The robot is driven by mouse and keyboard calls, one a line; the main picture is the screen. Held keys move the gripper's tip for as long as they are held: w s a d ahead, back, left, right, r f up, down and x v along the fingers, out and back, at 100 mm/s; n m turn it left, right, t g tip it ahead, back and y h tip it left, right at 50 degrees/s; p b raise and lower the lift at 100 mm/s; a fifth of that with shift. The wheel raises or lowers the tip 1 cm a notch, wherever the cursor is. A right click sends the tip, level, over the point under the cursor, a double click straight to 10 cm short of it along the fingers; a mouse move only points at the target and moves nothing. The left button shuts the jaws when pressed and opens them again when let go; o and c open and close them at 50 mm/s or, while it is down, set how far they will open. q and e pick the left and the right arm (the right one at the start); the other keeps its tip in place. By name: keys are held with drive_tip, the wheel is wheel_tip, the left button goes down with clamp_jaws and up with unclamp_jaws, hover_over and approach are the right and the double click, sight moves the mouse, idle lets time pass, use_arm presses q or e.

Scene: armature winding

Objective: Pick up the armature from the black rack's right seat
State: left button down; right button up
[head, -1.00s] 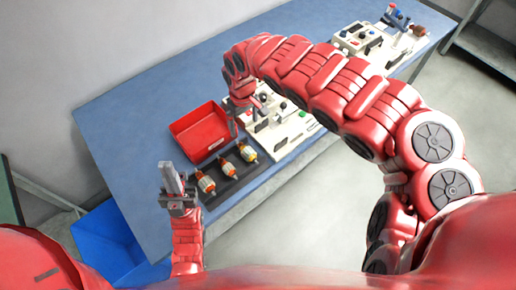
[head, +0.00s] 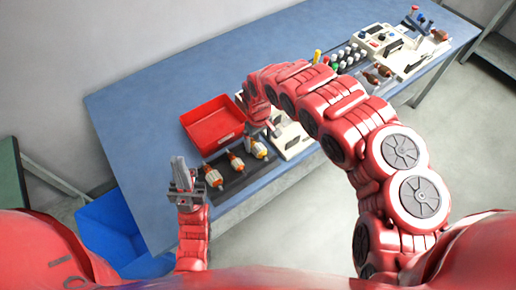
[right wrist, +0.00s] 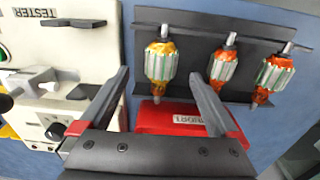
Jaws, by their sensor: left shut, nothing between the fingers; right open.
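The black rack (head: 232,183) lies along the bench's front edge with three armatures, each with a silvery core and orange-yellow ends. The right-seat armature (head: 257,149) is the one nearest the white tester; in the right wrist view it is the leftmost one (right wrist: 160,65). My right gripper (head: 272,131) is open and empty, close to this armature. In the right wrist view its fingers (right wrist: 160,76) appear either side of the armature, without visible contact; the height gap is unclear. My left gripper (head: 180,163) is shut and empty, pointing up, left of the rack.
A red bin (head: 212,125) stands just behind the rack, and shows close to the right gripper in the wrist view (right wrist: 165,117). A white tester (right wrist: 60,60) sits beside the rack. More equipment (head: 402,45) fills the far right. The bench's left side is clear.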

sight(259, 147)
wheel_tip(259, 147, down, 4)
drive_tip(key=shift+s+a+r+p, duration=0.1)
drive_tip(key=shift+r+p, duration=0.1)
drive_tip(key=shift+p, duration=0.65)
drive_tip(key=shift+f, duration=0.6)
clamp_jaws()
